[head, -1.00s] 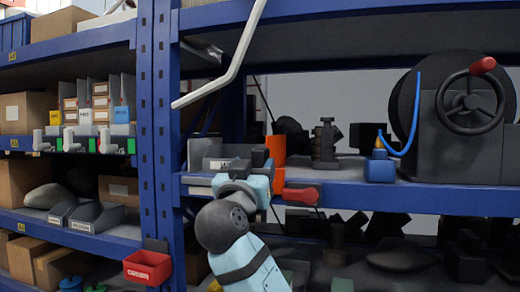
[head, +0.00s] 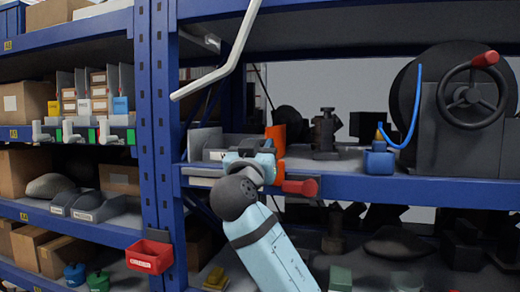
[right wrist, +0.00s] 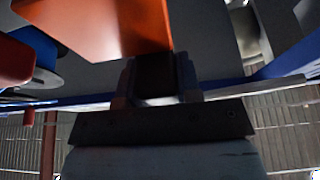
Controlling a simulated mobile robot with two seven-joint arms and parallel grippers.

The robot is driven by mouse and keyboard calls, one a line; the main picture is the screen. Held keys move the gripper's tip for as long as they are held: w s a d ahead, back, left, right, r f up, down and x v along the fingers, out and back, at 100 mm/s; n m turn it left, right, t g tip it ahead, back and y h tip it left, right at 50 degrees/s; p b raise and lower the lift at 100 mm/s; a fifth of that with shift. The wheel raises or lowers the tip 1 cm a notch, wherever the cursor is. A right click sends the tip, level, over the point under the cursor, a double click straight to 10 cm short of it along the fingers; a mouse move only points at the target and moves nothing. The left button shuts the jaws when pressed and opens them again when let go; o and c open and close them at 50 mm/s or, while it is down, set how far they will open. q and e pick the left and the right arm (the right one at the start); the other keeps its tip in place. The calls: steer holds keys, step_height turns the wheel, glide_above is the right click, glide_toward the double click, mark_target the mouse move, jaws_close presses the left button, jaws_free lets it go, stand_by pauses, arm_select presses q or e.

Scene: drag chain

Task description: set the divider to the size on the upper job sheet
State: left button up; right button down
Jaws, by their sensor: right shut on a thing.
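My right gripper (head: 257,148) is at the front of the right rack's middle shelf, beside a grey labelled bin (head: 204,146). In the right wrist view it (right wrist: 160,82) is shut on a dark, block-like part (right wrist: 158,70). Which part this is cannot be told for sure; I cannot make out a divider with certainty. A red handle (head: 300,187) sticks out right of the gripper. No job sheet is readable. My left gripper is out of view.
A blue post (head: 154,120) separates the racks; a red bin (head: 149,256) hangs low on it. A bent pale bar (head: 215,75) crosses above. A machine with a handwheel (head: 471,106) and a blue block (head: 379,162) stand on the shelf to the right.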

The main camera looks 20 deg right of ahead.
steer(key=shift+w+a+f+b, duration=0.15)
steer(key=shift+a+b, duration=0.15)
steer(key=shift+b, duration=0.1)
steer(key=shift+w+a+b, duration=0.6)
steer(key=shift+w+a, duration=0.1)
steer(key=shift+a, duration=0.3)
steer(key=c, duration=0.8)
jaws_free()
